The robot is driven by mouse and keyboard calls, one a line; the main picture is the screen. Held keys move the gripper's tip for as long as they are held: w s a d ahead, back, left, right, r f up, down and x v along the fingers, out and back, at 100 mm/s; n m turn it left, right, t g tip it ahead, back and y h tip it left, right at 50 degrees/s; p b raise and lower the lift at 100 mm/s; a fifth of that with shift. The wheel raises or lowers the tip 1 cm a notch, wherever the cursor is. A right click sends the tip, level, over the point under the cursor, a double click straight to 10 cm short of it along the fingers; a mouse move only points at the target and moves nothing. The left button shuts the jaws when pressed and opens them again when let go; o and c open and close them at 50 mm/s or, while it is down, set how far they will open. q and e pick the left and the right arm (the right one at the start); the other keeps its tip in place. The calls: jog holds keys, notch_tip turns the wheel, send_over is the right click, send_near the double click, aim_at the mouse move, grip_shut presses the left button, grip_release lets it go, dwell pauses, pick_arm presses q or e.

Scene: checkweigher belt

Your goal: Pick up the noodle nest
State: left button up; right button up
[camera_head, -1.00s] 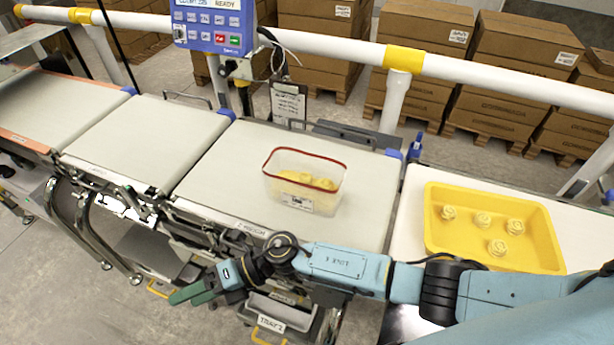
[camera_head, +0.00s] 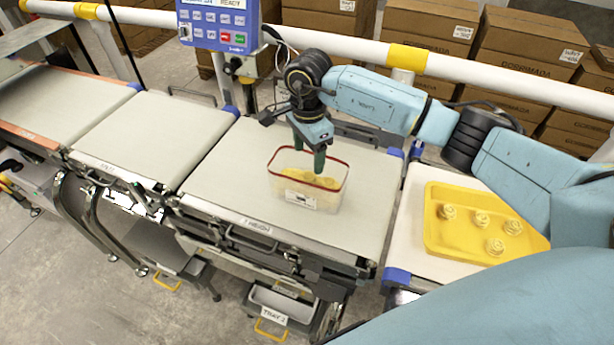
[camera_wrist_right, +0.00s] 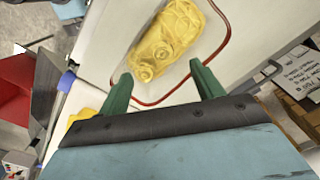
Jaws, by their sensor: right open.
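Yellow noodle nests lie inside a clear tub (camera_head: 333,196) with a red rim on the weigh belt. In the right wrist view the nests (camera_wrist_right: 165,45) form a yellow mass, with the red rim (camera_wrist_right: 224,48) around it. My right gripper (camera_head: 309,160) points down over the back part of the tub, its green fingers apart, with nothing between them. Several more noodle nests (camera_head: 482,219) sit spaced apart in a yellow tray (camera_head: 437,236) at the right. In the right wrist view my right gripper (camera_wrist_right: 160,85) is open. My left gripper is not in view.
A white rail (camera_head: 345,47) runs behind the belt, with a blue control panel (camera_head: 222,22) at the back. The belts (camera_head: 150,140) left of the tub are clear. Stacked cartons (camera_head: 520,50) stand beyond the rail.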

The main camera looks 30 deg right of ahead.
aim_at(307, 175)
jog(key=f, duration=0.7)
jog(key=shift+w+a+f+p, duration=0.1)
jog(key=shift+w+f+p, duration=0.15)
jog(key=shift+f+p, duration=0.15)
jog(key=shift+r, duration=0.1)
jog(key=c, duration=1.1)
jog(key=shift+o, duration=0.2)
